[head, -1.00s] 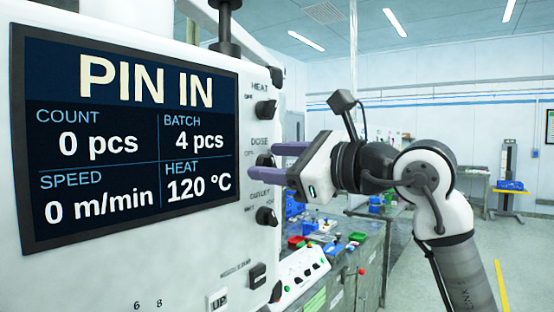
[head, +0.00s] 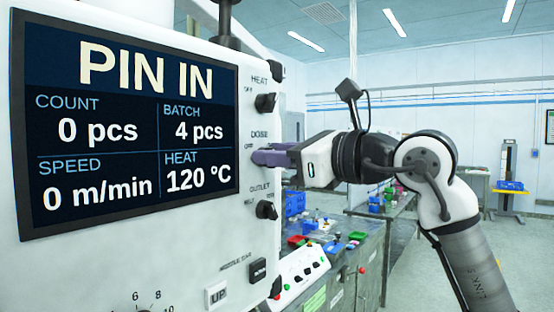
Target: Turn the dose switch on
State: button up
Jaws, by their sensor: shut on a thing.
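The white machine panel (head: 130,265) stands at the left, and its screen (head: 125,130) reads PIN IN, COUNT 0 pcs, BATCH 4 pcs, SPEED 0 m/min and HEAT 120 °C. The DOSE label (head: 260,134) is on the panel's right part. My gripper (head: 260,157) comes from the right, with its purple fingers at the dose switch just below that label. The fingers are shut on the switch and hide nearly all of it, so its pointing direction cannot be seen.
The heat knob (head: 265,102) is just above my gripper and the outlet knob (head: 266,209) just below. A bench (head: 340,270) with small coloured bins stands behind. Open floor lies at the right.

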jog(key=m+b, duration=0.1)
jog(key=m, duration=0.2)
jog(key=m+b, duration=0.1)
jog(key=m, duration=0.1)
jog(key=m+b, duration=0.1)
jog(key=m, duration=0.2)
jog(key=shift+w+d+m, duration=0.2)
jog(key=shift+w+m, duration=0.05)
jog(key=shift+m, duration=0.05)
dwell(0.5)
jog(key=o, duration=1)
jog(key=shift+c, duration=0.2)
jog(key=b+v, duration=0.4)
jog(key=v, duration=0.9)
jog(key=shift+s+d, duration=0.3)
